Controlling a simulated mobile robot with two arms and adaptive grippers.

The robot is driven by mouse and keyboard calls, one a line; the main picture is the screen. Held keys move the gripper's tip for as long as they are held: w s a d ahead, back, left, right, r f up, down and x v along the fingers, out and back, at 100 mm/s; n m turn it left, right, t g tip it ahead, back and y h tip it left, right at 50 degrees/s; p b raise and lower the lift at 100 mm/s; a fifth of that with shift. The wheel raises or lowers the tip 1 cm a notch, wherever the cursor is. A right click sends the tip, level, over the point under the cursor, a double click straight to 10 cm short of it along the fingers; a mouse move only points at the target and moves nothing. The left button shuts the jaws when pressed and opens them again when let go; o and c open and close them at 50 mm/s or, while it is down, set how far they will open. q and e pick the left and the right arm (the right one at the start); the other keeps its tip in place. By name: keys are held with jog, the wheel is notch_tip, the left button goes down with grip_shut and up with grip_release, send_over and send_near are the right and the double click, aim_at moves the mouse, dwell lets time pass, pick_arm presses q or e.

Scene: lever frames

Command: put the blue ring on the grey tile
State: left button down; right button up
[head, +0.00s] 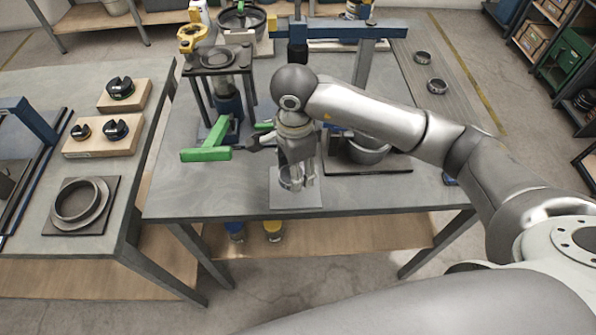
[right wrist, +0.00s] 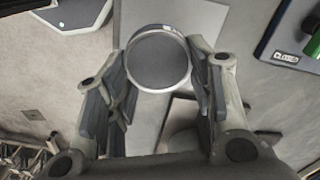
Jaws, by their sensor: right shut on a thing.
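My right gripper (head: 298,182) points down over the grey tile (head: 312,201) near the table's front edge. It is shut on a ring (head: 287,184), held upright-axis between the fingers, low over the tile. The ring looks grey in this light; its blue colour does not show clearly. In the right wrist view the ring (right wrist: 160,91) sits between the fingertips of the gripper (right wrist: 160,75), with the pale tile (right wrist: 205,20) behind it. I cannot tell whether the ring touches the tile. My left gripper is not in view.
A green lever (head: 206,154) stands left of the tile. A dark round pot (head: 368,152) on a plate is close to its right. The left table holds wooden blocks (head: 100,143) and a ring on a dark plate (head: 78,203).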

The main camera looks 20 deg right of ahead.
jog(key=shift+w+d+f, duration=0.3)
jog(key=shift+d+f, duration=0.05)
jog(key=shift+f, duration=0.15)
notch_tip(320, 180, down, 3)
jog(key=shift+w+d+f+p, duration=0.1)
jog(key=shift+w+d+p, duration=0.05)
jog(key=shift+p, duration=0.85)
jog(key=shift+f, duration=0.2)
jog(key=shift+f+b, duration=0.2)
jog(key=shift+b, duration=0.1)
jog(key=o, duration=1.1)
jog(key=shift+o, duration=0.2)
jog(key=shift+r, duration=0.1)
